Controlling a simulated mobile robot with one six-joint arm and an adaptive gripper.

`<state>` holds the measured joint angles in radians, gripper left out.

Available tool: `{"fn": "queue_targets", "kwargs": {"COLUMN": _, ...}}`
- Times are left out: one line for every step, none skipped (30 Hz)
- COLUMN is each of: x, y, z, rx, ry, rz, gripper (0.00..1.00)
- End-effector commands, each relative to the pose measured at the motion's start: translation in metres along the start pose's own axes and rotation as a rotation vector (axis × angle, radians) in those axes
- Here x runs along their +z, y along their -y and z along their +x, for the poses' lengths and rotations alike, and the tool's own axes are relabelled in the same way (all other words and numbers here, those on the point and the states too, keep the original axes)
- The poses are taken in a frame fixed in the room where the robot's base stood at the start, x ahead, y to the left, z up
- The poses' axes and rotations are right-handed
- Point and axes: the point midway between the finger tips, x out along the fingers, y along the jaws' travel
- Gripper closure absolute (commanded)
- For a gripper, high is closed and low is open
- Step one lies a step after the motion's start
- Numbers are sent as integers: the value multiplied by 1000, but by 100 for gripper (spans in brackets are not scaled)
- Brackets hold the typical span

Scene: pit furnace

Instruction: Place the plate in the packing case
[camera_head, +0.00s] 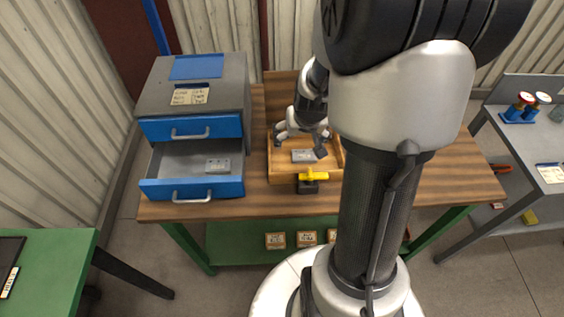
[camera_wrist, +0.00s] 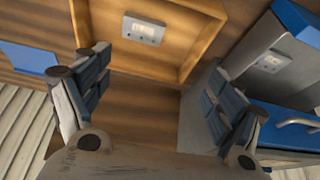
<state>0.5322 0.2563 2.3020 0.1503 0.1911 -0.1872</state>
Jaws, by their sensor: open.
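A small grey metal plate (camera_head: 304,156) with dark holes lies flat in an open, shallow wooden case (camera_head: 272,175) on the table; I take this case for the packing case. The same plate (camera_wrist: 145,28) and case (camera_wrist: 184,72) show at the top of the wrist view.
The grey cabinet (camera_head: 232,100) with blue drawers stands left of the case. The table's right end (camera_head: 455,180) is clear. Several small wooden boxes (camera_head: 275,240) sit on the lower green shelf.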

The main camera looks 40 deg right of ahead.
Motion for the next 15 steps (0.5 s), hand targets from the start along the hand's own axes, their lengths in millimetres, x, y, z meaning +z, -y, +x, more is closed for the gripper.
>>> {"fn": "queue_targets", "kwargs": {"x": -1, "y": 20, "z": -26, "rx": -21, "ry": -15, "rz": -39, "gripper": 14}}
{"fn": "queue_targets", "kwargs": {"x": 1, "y": 32, "z": -41, "rx": -34, "ry": -17, "rz": -62, "gripper": 14}}
{"fn": "queue_targets", "kwargs": {"x": 6, "y": 47, "z": -62, "rx": -51, "ry": -18, "rz": -95, "gripper": 14}}
{"fn": "queue_targets", "kwargs": {"x": 12, "y": 58, "z": -77, "rx": -64, "ry": -18, "rz": -119, "gripper": 14}}
{"fn": "queue_targets", "kwargs": {"x": 18, "y": 68, "z": -92, "rx": -76, "ry": -18, "rz": -144, "gripper": 14}}
{"fn": "queue_targets", "kwargs": {"x": 28, "y": 80, "z": -112, "rx": -91, "ry": -17, "rz": -176, "gripper": 14}}
{"fn": "queue_targets", "kwargs": {"x": 36, "y": 87, "z": -126, "rx": -101, "ry": -18, "rz": -200, "gripper": 14}}
{"fn": "queue_targets", "kwargs": {"x": 45, "y": 94, "z": -140, "rx": -111, "ry": -17, "rz": -224, "gripper": 14}}
{"fn": "queue_targets", "kwargs": {"x": 57, "y": 102, "z": -158, "rx": -123, "ry": -17, "rz": -255, "gripper": 14}}
{"fn": "queue_targets", "kwargs": {"x": 68, "y": 107, "z": -170, "rx": -131, "ry": -17, "rz": -277, "gripper": 14}}
{"fn": "queue_targets", "kwargs": {"x": 78, "y": 111, "z": -181, "rx": -138, "ry": -16, "rz": -300, "gripper": 14}}
{"fn": "queue_targets", "kwargs": {"x": 91, "y": 114, "z": -195, "rx": -148, "ry": -16, "rz": -326, "gripper": 14}}
{"fn": "queue_targets", "kwargs": {"x": 101, "y": 116, "z": -204, "rx": -153, "ry": -16, "rz": -344, "gripper": 14}}
{"fn": "queue_targets", "kwargs": {"x": 110, "y": 117, "z": -212, "rx": -158, "ry": -17, "rz": -363, "gripper": 14}}
{"fn": "queue_targets", "kwargs": {"x": 122, "y": 117, "z": -221, "rx": -163, "ry": -16, "rz": -384, "gripper": 14}}
